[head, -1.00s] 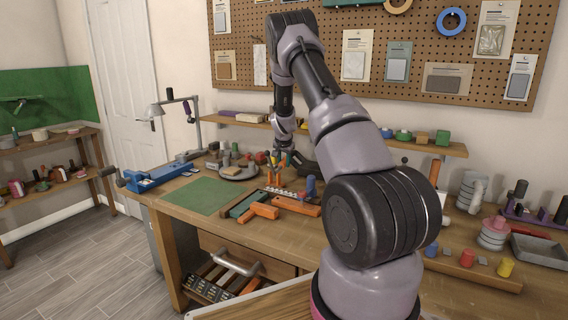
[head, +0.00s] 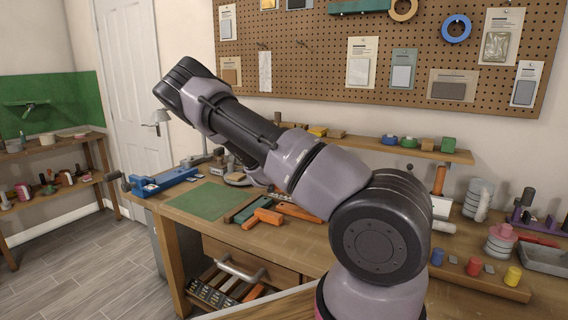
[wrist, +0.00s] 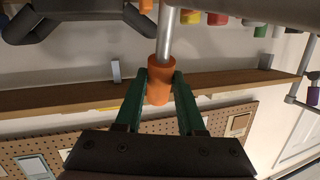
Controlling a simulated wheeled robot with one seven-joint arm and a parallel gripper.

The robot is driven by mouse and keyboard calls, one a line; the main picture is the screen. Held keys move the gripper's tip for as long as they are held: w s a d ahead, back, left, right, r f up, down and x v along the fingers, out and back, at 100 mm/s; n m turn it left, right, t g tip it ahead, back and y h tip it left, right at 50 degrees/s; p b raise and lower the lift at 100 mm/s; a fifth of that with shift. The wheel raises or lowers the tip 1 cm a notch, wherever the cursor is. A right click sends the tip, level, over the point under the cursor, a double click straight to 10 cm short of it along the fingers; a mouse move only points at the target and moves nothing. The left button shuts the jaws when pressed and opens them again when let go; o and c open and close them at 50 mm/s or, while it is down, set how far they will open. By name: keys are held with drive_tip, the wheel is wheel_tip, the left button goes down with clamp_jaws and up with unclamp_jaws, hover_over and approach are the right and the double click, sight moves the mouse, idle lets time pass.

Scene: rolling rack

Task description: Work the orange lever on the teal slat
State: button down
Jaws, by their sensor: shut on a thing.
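In the wrist view, my gripper (wrist: 160,84) is shut on an orange cylindrical grip (wrist: 159,92) at the end of a bare metal rod (wrist: 168,38). It looks like the orange lever's handle. The dark green fingers touch it on both sides. The rod's other end runs out at the top edge, so its base is hidden. In the head view, my forearm covers the gripper and the lever. A teal bar (head: 245,211) lies on the bench beside an orange T-shaped piece (head: 263,217); I cannot tell whether this bar is the slat.
The workbench (head: 180,222) carries a green mat (head: 204,200) and a blue vise (head: 165,181). A wooden shelf (wrist: 60,98) and a pegboard (wrist: 95,150) stand behind, upside down in the wrist view. Red, yellow and blue cylinders stand at the bench's right.

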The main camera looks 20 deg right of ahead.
drive_tip(key=shift+s+a+n+t+h, duration=0.5)
drive_tip(key=shift+s+a+t+h, duration=0.35)
drive_tip(key=shift+a+t+h, duration=0.4)
drive_tip(key=shift+d+f, duration=0.1)
drive_tip(key=shift+d, duration=0.05)
drive_tip(key=c, duration=0.5)
unclamp_jaws()
wheel_tip(320, 180, up, 10)
drive_tip(key=shift+d, duration=0.1)
